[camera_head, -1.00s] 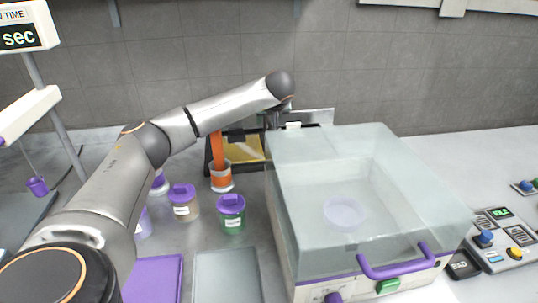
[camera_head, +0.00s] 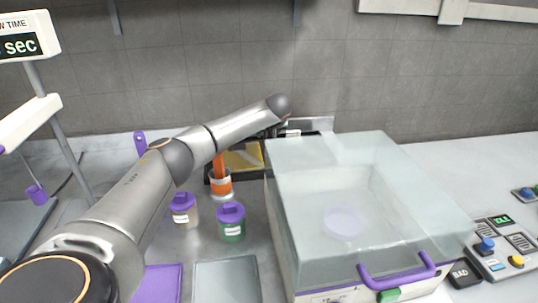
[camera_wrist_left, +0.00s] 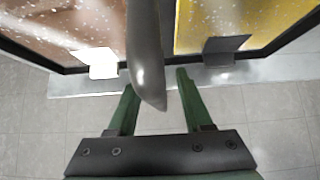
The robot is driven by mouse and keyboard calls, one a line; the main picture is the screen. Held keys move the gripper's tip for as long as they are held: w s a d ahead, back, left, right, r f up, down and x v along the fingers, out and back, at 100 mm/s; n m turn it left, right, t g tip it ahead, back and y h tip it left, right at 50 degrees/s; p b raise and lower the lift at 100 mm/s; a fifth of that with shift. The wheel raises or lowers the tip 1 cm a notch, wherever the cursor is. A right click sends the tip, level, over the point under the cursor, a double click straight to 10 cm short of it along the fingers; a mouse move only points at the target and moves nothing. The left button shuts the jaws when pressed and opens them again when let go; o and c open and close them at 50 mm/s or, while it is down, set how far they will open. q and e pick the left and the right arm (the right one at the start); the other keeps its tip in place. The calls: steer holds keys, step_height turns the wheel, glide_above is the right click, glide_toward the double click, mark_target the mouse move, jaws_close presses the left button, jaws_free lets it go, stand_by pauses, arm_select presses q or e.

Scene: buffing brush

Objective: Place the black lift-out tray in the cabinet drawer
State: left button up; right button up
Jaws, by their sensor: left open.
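The black tray (camera_head: 208,170) stands at the back by the wall, left of the clear-lidded cabinet (camera_head: 325,170). A yellow part shows inside it. My left arm covers much of it. In the head view the fingers are mostly hidden behind my arm. I cannot make out a drawer.
Purple-lidded jars (camera_head: 231,222) and an orange-filled cup (camera_head: 221,184) stand below my left arm. A purple mat (camera_head: 160,284) and grey mat (camera_head: 226,282) lie in front. The cabinet has a purple handle (camera_head: 398,273). A control panel (camera_head: 498,245) sits at right.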

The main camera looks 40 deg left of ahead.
arm_select(q)
jaws_close()
stand_by(0.3)
steer(key=shift+r, duration=0.15)
stand_by(0.9)
